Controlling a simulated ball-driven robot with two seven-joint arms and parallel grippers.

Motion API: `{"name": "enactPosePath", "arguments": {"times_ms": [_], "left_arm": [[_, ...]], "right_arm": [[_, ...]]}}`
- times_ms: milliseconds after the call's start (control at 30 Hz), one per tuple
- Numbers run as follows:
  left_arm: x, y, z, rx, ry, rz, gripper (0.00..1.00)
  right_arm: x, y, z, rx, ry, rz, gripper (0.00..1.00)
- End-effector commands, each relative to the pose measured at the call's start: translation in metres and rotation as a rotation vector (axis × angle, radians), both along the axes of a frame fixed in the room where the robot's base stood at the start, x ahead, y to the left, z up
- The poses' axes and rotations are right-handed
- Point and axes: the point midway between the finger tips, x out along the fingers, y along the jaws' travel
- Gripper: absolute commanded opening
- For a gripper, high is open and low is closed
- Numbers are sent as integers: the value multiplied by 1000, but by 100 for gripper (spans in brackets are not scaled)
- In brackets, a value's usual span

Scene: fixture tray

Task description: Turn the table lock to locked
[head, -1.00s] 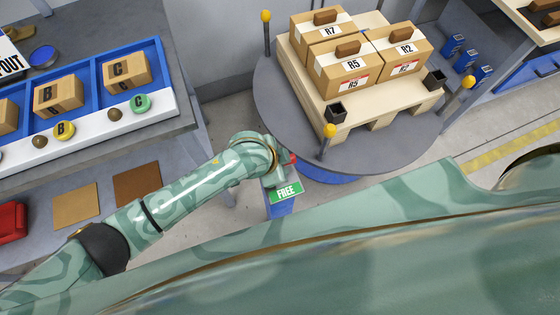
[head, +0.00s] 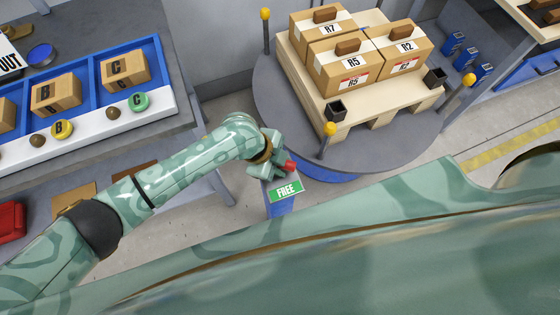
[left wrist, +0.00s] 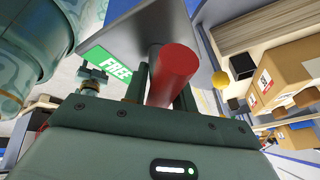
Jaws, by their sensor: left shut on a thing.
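The table lock is a small blue-grey post with a red handle (head: 290,165) and a green plate reading FREE (head: 286,191), in front of the round turntable (head: 395,155). My left gripper (head: 284,167) is shut on the red handle. In the left wrist view the red handle (left wrist: 174,75) stands between the fingers, with the green FREE sign (left wrist: 109,62) to its left. The gripper hides part of the lock in the head view. My right gripper is not in view.
A pallet (head: 375,105) with several labelled boxes stands on the turntable, which has yellow-topped posts (head: 330,130) at its edge. A workbench (head: 140,130) with a blue tray is at the left. My own green body fills the lower right.

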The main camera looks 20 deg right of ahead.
Motion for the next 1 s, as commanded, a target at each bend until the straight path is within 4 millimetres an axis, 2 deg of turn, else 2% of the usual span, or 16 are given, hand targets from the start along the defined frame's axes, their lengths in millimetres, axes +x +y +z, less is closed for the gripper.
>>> {"name": "enactPosePath", "arguments": {"times_ms": [600, 1000], "left_arm": [[-2, 3, -2, -1, -4, -574, 4], [-3, 5, -1, 1, -4, -815, 4]], "right_arm": [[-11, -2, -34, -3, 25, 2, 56], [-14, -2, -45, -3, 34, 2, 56]]}}
